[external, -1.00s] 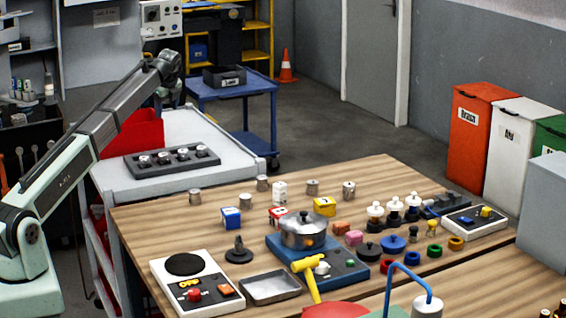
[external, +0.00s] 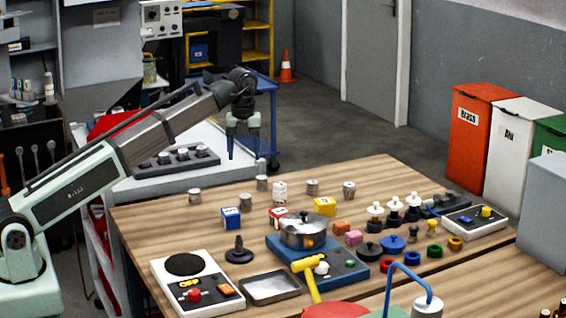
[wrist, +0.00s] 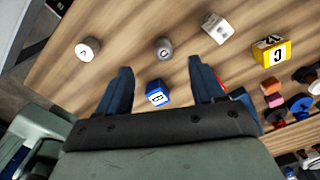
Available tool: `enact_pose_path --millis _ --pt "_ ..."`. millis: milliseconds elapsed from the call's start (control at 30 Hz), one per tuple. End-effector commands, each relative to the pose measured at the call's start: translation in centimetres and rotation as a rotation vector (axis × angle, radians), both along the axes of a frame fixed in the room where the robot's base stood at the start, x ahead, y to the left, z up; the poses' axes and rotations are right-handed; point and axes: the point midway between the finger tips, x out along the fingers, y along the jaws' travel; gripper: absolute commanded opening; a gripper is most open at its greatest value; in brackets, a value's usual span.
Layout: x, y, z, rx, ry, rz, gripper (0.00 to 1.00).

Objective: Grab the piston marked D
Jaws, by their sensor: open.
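My gripper (external: 244,158) is open and empty, pointing down above the left back part of the table. In the wrist view its fingers (wrist: 159,72) stand wide apart. A grey metal piston (wrist: 163,48) shows just beyond the gap between them, with a rounded letter on top that looks like D or O. Another piston (wrist: 88,49) with a different mark, perhaps A, lies to the left; it is also at the table's left back in the external view (external: 194,197). Further pistons stand at the back (external: 312,187) and to their right (external: 349,190); their letters are unreadable.
A blue cube marked B (wrist: 157,95) sits between the fingers in the wrist view. A pot (external: 304,231) on a blue stove stands mid-table.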

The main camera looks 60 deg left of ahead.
Motion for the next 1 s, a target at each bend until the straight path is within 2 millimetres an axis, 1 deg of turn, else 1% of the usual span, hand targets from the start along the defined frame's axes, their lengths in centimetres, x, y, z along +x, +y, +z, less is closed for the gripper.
enact_pose_path --millis 33,167,267,533,700,1000 --pt "-0.2 -0.9 0.0 -0.006 0.004 -0.017 0.68" --pt "-0.4 -1.8 -0.5 -0.012 0.011 -0.037 0.68" --pt "-0.5 -1.9 -1.6 -0.014 0.012 -0.039 0.68" --pt "-0.5 -1.9 -6.1 -0.013 0.012 -0.037 0.68" --pt "-0.4 -1.9 -8.0 -0.012 0.011 -0.036 0.68" --pt "-0.5 -1.9 -9.1 -0.012 0.011 -0.036 0.68"
